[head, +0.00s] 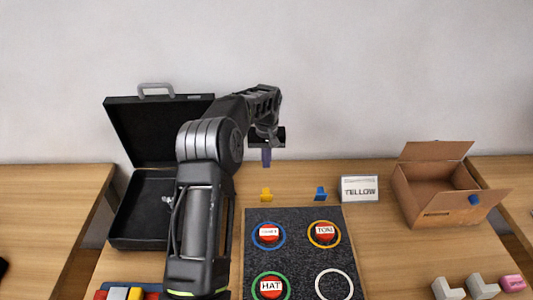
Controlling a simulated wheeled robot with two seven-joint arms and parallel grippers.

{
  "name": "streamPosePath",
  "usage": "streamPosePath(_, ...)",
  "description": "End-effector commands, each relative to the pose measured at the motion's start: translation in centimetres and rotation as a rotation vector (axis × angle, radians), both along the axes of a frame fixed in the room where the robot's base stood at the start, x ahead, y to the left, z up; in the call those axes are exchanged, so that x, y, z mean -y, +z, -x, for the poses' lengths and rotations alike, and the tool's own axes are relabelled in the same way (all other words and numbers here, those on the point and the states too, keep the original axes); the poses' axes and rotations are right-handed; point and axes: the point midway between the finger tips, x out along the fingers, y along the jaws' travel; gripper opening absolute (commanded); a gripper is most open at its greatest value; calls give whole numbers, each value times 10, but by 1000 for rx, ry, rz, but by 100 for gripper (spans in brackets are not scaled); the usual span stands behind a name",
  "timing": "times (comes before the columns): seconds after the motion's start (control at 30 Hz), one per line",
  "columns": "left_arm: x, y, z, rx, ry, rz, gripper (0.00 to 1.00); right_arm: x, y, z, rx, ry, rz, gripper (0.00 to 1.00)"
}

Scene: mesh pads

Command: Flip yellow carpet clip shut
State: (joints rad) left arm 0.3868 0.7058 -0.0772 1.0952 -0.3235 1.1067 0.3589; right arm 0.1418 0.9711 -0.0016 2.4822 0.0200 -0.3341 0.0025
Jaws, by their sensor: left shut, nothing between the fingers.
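The small yellow clip (266,195) stands at the far edge of the dark carpet (329,258), left of a similar blue clip (320,193). It is too small in the head view to tell its hinge position surely, but a part of it sticks up. My left gripper (267,158) points down with its fingers shut and empty. It shows above and behind the yellow clip in the picture, apart from it. My right gripper is not in view.
A white sign reading YELLOW (359,189) stands right of the clips. Red buttons in coloured rings (325,231) sit on the carpet. An open black case (138,240) lies left, partly behind my arm. An open cardboard box (430,198) stands right. Blocks lie along the front.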

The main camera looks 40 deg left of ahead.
Motion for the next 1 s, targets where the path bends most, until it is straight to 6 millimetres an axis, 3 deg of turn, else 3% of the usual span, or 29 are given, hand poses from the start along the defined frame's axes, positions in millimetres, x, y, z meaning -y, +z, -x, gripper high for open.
streamPosePath(0.1,-1,-33,-2,-1,-1,1,0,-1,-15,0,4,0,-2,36)
streamPosePath(0.2,-3,-52,-3,2,0,-1,0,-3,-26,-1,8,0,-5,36)
streamPosePath(0.5,19,-56,22,3,-1,-1,0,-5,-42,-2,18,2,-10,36)
streamPosePath(1.0,21,-56,25,3,-1,-3,0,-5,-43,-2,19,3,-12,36)
